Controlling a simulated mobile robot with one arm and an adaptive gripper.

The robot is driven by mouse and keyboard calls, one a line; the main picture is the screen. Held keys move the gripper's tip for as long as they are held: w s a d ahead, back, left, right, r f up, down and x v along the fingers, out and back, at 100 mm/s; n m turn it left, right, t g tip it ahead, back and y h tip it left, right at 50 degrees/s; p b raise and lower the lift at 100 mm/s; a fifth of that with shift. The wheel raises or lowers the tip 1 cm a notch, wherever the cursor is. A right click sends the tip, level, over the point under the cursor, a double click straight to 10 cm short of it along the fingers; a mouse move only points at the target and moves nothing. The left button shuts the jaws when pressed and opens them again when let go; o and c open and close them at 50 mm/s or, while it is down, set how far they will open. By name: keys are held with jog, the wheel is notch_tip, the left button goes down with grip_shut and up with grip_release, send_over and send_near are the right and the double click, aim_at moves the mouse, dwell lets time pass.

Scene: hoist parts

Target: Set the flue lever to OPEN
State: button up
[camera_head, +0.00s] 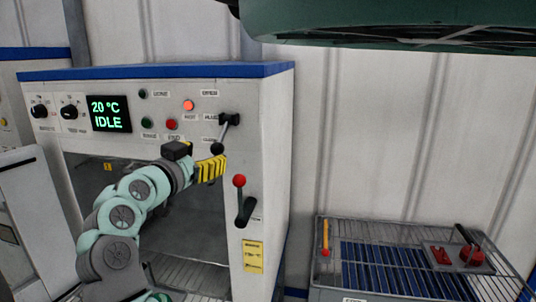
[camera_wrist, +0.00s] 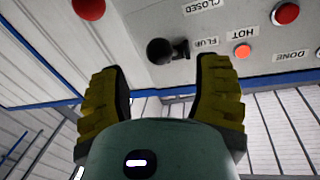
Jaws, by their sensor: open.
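The flue lever (camera_head: 225,133) sits on the upper right of the oven's front panel. Its black knob hangs down and slightly left of its pivot, near the lower label, which reads CLOSED in the wrist view. My gripper (camera_head: 212,168) is just below the knob in the head view, its yellow fingers open and empty. In the wrist view, where labels appear upside down, the lever's black knob (camera_wrist: 160,50) shows between and beyond the fingertips of my gripper (camera_wrist: 163,68). I see no contact. The FLUE label (camera_wrist: 205,42) is beside the lever.
A red-knobbed lever (camera_head: 240,196) is on the panel below and right of my gripper. Lit and unlit buttons (camera_head: 188,105) lie left of the flue lever. A wire rack (camera_head: 400,262) with tools stands at right. A dark green body (camera_head: 390,20) overhangs above.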

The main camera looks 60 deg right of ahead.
aim_at(214, 149)
jog(key=d, duration=0.1)
jog(key=d+p, duration=0.2)
jog(key=d, duration=0.1)
jog(key=shift+w+r, duration=0.15)
jog(key=shift+w, duration=0.1)
jog(key=shift+w+d+f+p, duration=0.1)
jog(key=shift+d+p, duration=0.2)
jog(key=shift+d, duration=0.15)
jog(key=shift+w+d+f+p, duration=0.1)
jog(key=shift+d+p, duration=0.15)
jog(key=shift+d, duration=0.15)
jog(key=shift+w+a, duration=0.1)
grip_shut()
